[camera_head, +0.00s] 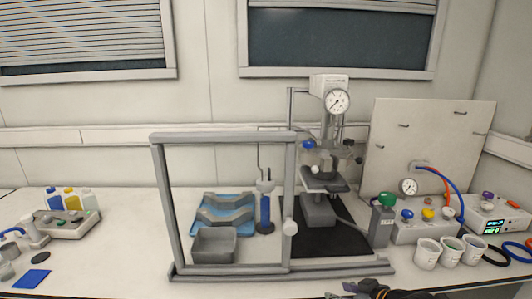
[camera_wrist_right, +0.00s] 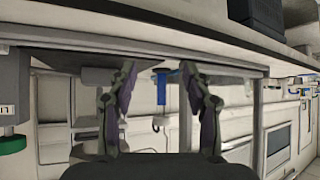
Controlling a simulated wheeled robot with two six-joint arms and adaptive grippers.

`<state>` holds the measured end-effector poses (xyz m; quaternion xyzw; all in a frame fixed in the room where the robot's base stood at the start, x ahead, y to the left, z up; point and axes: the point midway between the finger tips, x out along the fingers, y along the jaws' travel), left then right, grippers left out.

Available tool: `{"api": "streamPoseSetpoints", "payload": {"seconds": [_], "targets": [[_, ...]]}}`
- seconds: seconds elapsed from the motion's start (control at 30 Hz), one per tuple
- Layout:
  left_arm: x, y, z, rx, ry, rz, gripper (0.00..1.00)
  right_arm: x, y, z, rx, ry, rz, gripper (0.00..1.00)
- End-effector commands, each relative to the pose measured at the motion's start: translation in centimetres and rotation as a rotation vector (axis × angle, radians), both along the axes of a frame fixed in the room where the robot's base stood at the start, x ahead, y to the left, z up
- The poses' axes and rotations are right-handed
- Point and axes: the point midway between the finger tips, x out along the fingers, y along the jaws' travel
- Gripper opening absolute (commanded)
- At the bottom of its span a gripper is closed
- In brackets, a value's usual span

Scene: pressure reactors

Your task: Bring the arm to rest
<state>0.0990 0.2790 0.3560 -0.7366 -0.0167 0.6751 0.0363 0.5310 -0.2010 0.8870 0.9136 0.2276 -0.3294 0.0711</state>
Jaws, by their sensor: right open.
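My right gripper (camera_head: 368,289) shows at the bottom edge of the head view, in front of the bench and right of the middle. Only its front part is in the picture. In the right wrist view the two fingers of my right gripper (camera_wrist_right: 160,70) stand apart with nothing between them. The grey frame (camera_wrist_right: 75,45) shows behind the fingers there, with no visible contact. My left gripper is in neither view.
White cups (camera_head: 427,254) and a valve box (camera_head: 425,230) are at the right.

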Motion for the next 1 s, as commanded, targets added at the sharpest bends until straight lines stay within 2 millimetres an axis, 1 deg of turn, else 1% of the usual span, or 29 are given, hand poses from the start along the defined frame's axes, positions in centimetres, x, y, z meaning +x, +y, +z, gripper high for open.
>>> {"api": "streamPoseSetpoints", "payload": {"seconds": [0.03, 0.1, 0.17, 0.2, 0.3, 0.4, 0.57, 0.6, 0.7, 0.77, 0.87, 0.97, 1.0], "targets": [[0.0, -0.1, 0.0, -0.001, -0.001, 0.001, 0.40, -2.5, 0.4, -2.2, -0.023, 0.064, -0.025, 0.50], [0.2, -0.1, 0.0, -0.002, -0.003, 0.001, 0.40, -5.6, 0.2, -4.6, -0.067, 0.146, -0.075, 0.50], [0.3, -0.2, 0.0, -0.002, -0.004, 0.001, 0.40, -8.0, -0.1, -6.1, -0.098, 0.206, -0.118, 0.50], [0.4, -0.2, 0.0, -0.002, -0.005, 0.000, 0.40, -9.5, -0.3, -6.9, -0.117, 0.243, -0.148, 0.50], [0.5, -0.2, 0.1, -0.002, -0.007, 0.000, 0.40, -13.0, -1.2, -8.5, -0.163, 0.330, -0.222, 0.50], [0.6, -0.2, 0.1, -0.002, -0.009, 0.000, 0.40, -16.4, -2.1, -9.5, -0.202, 0.408, -0.296, 0.50], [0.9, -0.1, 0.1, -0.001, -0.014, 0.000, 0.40, -21.3, -3.7, -10.2, -0.262, 0.518, -0.419, 0.50], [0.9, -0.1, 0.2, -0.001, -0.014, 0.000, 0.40, -21.8, -4.0, -10.9, -0.271, 0.535, -0.436, 0.50], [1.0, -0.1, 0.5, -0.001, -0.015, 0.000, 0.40, -20.8, -4.3, -13.9, -0.273, 0.544, -0.433, 0.50], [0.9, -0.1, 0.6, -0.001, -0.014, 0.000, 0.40, -20.5, -4.5, -15.7, -0.274, 0.551, -0.434, 0.50], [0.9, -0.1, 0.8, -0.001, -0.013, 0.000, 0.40, -20.2, -4.8, -18.9, -0.275, 0.564, -0.435, 0.50], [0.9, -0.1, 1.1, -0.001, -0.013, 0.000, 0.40, -20.3, -5.2, -22.5, -0.277, 0.581, -0.437, 0.50], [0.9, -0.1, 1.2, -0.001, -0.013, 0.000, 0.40, -20.5, -5.4, -24.1, -0.278, 0.588, -0.438, 0.50]]}}
